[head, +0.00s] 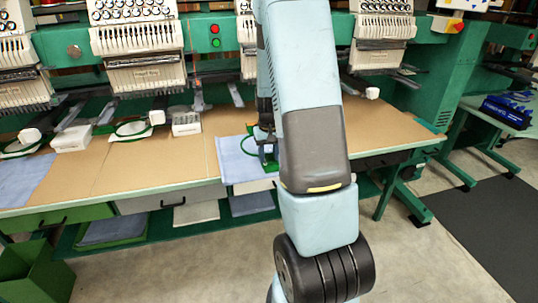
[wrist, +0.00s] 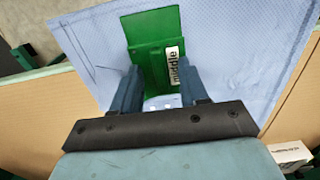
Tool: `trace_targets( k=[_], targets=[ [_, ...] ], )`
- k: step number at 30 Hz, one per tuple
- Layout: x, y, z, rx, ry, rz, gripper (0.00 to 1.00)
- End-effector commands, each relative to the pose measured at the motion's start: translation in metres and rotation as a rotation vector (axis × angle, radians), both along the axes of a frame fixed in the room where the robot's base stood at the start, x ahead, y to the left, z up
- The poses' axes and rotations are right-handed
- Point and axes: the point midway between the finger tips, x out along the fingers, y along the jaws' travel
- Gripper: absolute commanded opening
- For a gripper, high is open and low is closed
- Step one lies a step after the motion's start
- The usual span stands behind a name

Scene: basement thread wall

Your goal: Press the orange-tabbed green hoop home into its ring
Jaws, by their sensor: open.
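My gripper (head: 266,149) is over the blue cloth (head: 233,168) at the front edge of the table, partly hidden by my arm. Part of a green hoop (head: 250,156) shows around the gripper on that cloth. In the wrist view, my gripper (wrist: 159,66) has its two fingers apart, on either side of the lower part of a green plate (wrist: 149,45). The plate carries a white label that seems to read "middle" and lies over the blue cloth (wrist: 228,50). I cannot make out an orange tab or the seating ring in either view.
Embroidery machine heads (head: 137,45) line the back of the brown table (head: 130,178). Other green hoops (head: 131,127) and white boxes (head: 186,123) sit to the left. A green bin (head: 35,272) stands at lower left. The floor at right is open.

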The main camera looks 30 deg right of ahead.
Motion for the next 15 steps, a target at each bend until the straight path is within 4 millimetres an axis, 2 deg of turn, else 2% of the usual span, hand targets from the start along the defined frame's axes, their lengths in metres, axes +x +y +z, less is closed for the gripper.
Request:
trace_targets(
  k=[4,8,15],
  targets=[
    [0.000,0.000,0.002,0.000,-0.001,0.000,0.44],
    [0.001,0.000,0.014,-0.001,-0.003,0.001,0.44],
    [0.001,0.000,0.057,-0.001,-0.005,0.001,0.44]
  ],
)
